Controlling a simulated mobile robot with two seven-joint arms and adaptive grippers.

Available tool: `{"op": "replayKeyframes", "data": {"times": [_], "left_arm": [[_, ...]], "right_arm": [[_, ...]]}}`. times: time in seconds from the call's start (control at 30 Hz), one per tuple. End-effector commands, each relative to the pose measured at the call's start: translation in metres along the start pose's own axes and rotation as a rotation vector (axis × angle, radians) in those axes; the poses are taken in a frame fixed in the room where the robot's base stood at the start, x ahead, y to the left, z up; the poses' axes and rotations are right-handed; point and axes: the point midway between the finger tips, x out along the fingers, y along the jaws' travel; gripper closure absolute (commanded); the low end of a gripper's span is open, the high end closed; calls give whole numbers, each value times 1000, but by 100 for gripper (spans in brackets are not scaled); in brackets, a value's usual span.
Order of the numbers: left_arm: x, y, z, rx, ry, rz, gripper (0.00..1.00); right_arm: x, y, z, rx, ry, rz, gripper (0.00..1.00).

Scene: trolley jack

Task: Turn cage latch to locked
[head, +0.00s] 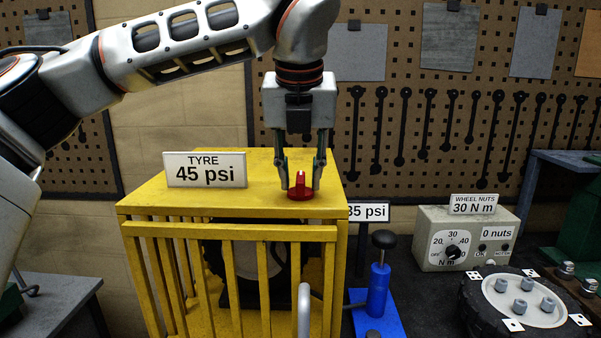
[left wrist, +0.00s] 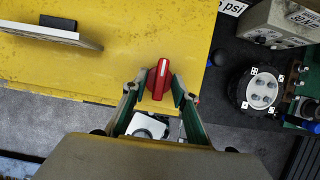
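The yellow cage (head: 245,232) stands at the centre of the head view, with a flat top and barred sides. Its latch is a red knob (head: 301,190) with a raised grip, on the right part of the top. The latch also shows in the left wrist view (left wrist: 159,80), with a pale line along its grip, which is tilted slightly from upright in that picture. My left gripper (head: 302,184) points straight down over the latch. Its fingers are apart, one each side of the grip, with small gaps visible in the left wrist view. My right gripper is not in view.
A sign reading TYRE 45 psi (head: 205,170) stands on the cage top, left of my gripper. A blue pump (head: 378,290), a wheel-nut gauge box (head: 462,240) and a wheel hub (head: 520,303) stand to the right. A pegboard with tools is behind.

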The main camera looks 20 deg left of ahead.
Motion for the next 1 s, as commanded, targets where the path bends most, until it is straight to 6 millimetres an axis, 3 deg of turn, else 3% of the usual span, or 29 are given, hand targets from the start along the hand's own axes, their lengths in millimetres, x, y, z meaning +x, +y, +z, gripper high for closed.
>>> {"op": "replayKeyframes", "data": {"times": [0.17, 0.27, 0.67, 1.0], "left_arm": [[0, 0, 0, 0, 0, 0, 75], [0, 0, 0, 0, 0, 0, 100], [0, 0, 0, 27, -1, -12, 100], [0, 2, 1, 216, -1, -92, 100]], "right_arm": [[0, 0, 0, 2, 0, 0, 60], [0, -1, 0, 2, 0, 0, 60], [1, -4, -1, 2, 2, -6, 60], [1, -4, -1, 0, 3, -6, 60]]}}
